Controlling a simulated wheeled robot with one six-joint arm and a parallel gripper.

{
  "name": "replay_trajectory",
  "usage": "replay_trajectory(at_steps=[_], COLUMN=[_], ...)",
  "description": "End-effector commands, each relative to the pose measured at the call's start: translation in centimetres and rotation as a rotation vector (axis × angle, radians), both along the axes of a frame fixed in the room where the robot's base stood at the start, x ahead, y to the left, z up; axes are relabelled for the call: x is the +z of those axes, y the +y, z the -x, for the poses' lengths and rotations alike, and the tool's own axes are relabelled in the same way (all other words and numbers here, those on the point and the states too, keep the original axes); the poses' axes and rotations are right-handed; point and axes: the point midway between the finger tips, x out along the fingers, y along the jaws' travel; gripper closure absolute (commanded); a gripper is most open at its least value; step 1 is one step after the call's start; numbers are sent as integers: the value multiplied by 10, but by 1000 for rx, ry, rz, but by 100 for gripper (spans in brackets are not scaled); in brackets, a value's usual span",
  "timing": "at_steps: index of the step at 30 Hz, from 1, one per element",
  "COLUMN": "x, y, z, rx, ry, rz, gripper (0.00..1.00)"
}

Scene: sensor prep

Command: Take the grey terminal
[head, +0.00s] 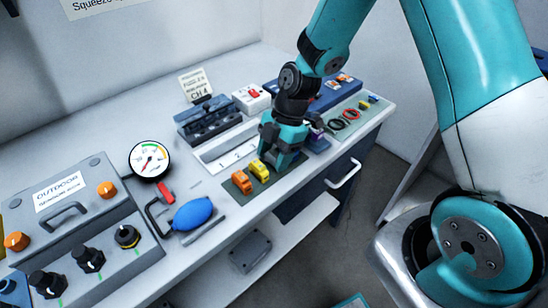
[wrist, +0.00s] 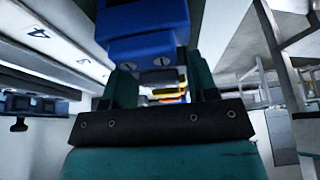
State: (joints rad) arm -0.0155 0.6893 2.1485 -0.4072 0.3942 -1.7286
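My gripper (head: 277,158) is low over the tray of terminals in the head view, pointing down. In the wrist view its two teal fingers (wrist: 163,88) stand apart, so it is open. A blue block with two screws (wrist: 146,42) fills the upper middle close to the fingers; I cannot tell whether it touches them. Yellow and orange pieces show in the gap beyond. In the head view an orange terminal (head: 241,181) and a yellow terminal (head: 260,170) stand on a dark tray (head: 237,196) left of my gripper. I cannot make out a grey terminal; my gripper hides part of the tray.
A white numbered strip (head: 212,150) lies behind the tray. A gauge (head: 150,160), a blue bulb (head: 193,213) and a control box (head: 70,215) are to the left. A pale tray with rings (head: 350,115) is to the right. The bench's front edge is close.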

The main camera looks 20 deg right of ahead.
Motion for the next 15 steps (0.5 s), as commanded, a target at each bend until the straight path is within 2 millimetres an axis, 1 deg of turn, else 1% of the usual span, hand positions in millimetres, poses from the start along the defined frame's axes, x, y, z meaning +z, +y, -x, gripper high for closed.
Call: replay_trajectory(at_steps=[1, 2, 3, 11, 15], x=[0, 0, 0, 1, 9], y=[0, 0, 0, 0, 0], z=[0, 0, 0, 0, -1], rx=[0, 0, 0, 0, 0], ry=[0, 0, 0, -1, -3], rz=[0, 0, 0, 0, -1], gripper=[61, 68, 70, 70, 70])
